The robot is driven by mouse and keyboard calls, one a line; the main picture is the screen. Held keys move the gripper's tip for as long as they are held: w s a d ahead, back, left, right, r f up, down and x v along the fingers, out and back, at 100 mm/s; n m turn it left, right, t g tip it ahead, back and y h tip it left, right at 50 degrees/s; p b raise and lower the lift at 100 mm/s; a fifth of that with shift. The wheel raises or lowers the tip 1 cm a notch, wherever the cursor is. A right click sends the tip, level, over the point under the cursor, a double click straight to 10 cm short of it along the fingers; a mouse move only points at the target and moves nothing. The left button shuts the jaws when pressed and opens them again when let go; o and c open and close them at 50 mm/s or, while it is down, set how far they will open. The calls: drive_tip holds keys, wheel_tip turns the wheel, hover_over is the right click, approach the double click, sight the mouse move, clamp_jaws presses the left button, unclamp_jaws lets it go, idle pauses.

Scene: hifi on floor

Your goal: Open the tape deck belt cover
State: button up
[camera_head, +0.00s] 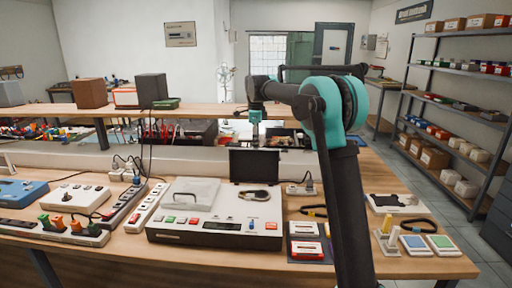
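The tape deck (215,229) is a low pale unit with a dark front panel, lying on the near workbench. A closed light-grey lid (188,192) covers its left part. A black panel (254,165) stands upright at its back right. A dark looped belt-like part (255,195) lies in front of that panel on the deck. I cannot tell for certain which of the two is the belt cover. My gripper (255,138) points down above and behind the black panel, apart from the deck as far as I can see. Its fingers are too small and partly hidden to read.
Power strips (122,207) crowd the bench left of the deck. Red-and-white cassettes (306,240) lie right of it, with a black belt (320,212) behind. Colored pads (416,245) are at the right edge. A raised shelf (130,109) runs along the back left.

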wheel_tip(320, 180, up, 11)
drive_tip(key=shift+s+f, duration=0.15)
drive_tip(key=shift+s, duration=0.3)
drive_tip(key=shift+c, duration=0.6)
